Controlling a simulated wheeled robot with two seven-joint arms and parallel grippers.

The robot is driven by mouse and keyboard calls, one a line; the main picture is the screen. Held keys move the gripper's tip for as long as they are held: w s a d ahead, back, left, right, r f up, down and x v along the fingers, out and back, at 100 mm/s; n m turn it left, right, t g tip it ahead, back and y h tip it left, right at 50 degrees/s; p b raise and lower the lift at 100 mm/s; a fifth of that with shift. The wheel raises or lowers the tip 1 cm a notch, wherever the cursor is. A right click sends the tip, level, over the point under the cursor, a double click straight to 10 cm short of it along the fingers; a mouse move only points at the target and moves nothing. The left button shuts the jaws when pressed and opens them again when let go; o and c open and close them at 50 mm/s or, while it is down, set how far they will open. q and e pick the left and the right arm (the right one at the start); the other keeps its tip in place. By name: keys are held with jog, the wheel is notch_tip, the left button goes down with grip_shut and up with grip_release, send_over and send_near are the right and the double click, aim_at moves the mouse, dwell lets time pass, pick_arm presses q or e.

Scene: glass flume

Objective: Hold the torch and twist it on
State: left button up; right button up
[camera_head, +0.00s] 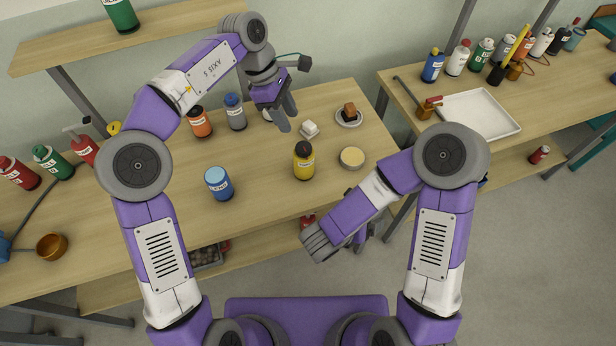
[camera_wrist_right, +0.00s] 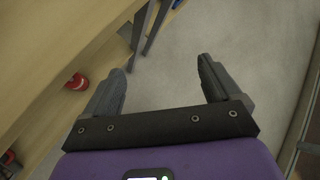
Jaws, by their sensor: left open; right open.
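No thing in view is plainly a torch, and I cannot tell which one it is. A brass piece with a red part and a grey pipe (camera_head: 428,108) lies on the right bench, beside the white tray. My left gripper (camera_head: 284,118) is open above the main bench, close to the grey bottle (camera_head: 235,112); a white thing behind its fingers is partly hidden. My right gripper (camera_wrist_right: 162,66) is open and empty in the right wrist view, over the floor by the bench edge. In the head view it is mostly hidden behind my right wrist.
On the main bench (camera_head: 255,185) stand a yellow bottle (camera_head: 304,161), a blue can (camera_head: 218,183), an orange bottle (camera_head: 200,122), a white block (camera_head: 309,129), a round tin (camera_head: 352,158) and a small dish (camera_head: 348,117). The right bench holds a white tray (camera_head: 482,116) and several bottles. A gap separates the benches.

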notch_tip(320, 180, up, 3)
jog(key=w+a+m+t, duration=0.1)
jog(key=m+t, duration=0.1)
jog(key=n+t+y, duration=0.5)
jog(key=n+y, duration=0.1)
jog(key=y, duration=0.2)
send_near(306, 170)
jog(key=w+f, duration=0.1)
jog(key=w, duration=0.2)
jog(key=w+d+f, duration=0.1)
jog(key=w, duration=0.1)
jog(key=shift+f, duration=0.3)
jog(key=shift+w+a+r+n+y, duration=0.15)
jog(key=shift+a+r+n+y, duration=0.05)
jog(key=shift+a+n+y, duration=0.3)
jog(key=x, duration=0.7)
jog(key=shift+w+a, duration=0.1)
jog(key=shift+w, duration=0.15)
